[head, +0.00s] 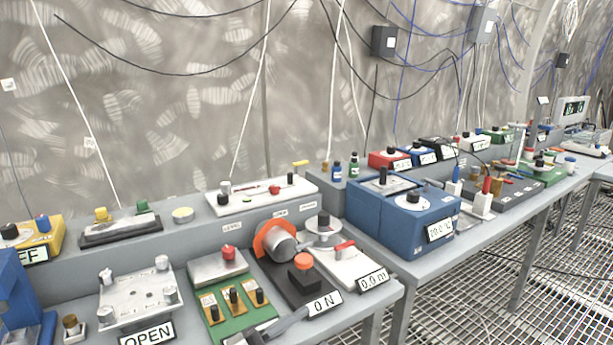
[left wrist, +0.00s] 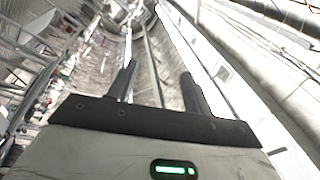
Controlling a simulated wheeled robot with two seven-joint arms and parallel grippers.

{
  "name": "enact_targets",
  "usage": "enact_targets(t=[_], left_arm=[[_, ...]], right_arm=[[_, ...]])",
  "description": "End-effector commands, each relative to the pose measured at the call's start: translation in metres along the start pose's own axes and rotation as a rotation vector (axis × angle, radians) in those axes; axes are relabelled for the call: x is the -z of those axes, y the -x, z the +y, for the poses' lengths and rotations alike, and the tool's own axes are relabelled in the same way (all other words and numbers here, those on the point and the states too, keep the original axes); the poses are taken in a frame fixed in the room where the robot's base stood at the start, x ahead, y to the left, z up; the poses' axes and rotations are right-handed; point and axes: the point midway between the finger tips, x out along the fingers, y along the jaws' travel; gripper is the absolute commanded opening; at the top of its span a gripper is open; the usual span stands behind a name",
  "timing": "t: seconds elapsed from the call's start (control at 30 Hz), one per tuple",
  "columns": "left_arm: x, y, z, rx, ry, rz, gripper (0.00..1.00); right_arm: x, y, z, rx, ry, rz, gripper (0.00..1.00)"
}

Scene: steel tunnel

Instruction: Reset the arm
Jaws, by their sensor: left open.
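My left gripper (left wrist: 158,72) shows in the left wrist view with its two dark fingers apart and nothing between them. It points along the tunnel, in free space, away from any surface it could touch. The arm itself does not show clearly in the head view, and neither does my right gripper.
A grey workbench (head: 395,290) carries several devices. Among them are a blue box (head: 405,228), an orange-ringed motor (head: 278,243), a green board (head: 235,318) and a white plate with knobs (head: 140,297). A metal grating floor (head: 480,290) lies to the right, clear. Cables hang on the wall.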

Motion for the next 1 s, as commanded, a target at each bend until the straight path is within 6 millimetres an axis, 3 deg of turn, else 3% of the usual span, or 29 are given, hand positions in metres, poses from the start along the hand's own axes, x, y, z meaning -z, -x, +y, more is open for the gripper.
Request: enact_targets(t=[0.13,0.23,0.3,0.4,0.5,0.67,1.0], left_arm=[[-0.03,0.063,0.028,0.215,0.358,-0.363,0.5],[-0.045,0.12,0.06,0.293,0.586,-0.619,0.5],[-0.048,0.16,0.086,0.318,0.725,-0.779,0.5],[-0.042,0.203,0.117,0.325,0.878,-0.949,0.5],[-0.034,0.231,0.137,0.318,0.974,-1.054,0.5],[-0.027,0.248,0.15,0.311,1.035,-1.118,0.5],[-0.027,0.248,0.151,0.309,1.036,-1.118,0.5]], right_arm=[[0.0,0.0,0.0,0.0,0.0,0.0,0.36],[0.0,0.0,0.0,0.0,0.0,0.001,0.36],[0.001,-0.001,0.0,0.0,0.001,0.002,0.36],[0.003,-0.001,0.001,-0.001,0.001,0.006,0.36],[0.004,-0.002,0.001,-0.001,0.002,0.008,0.36],[0.005,-0.002,0.001,-0.001,0.0,0.012,0.36],[0.006,-0.003,0.0,-0.001,-0.005,0.013,0.36]])
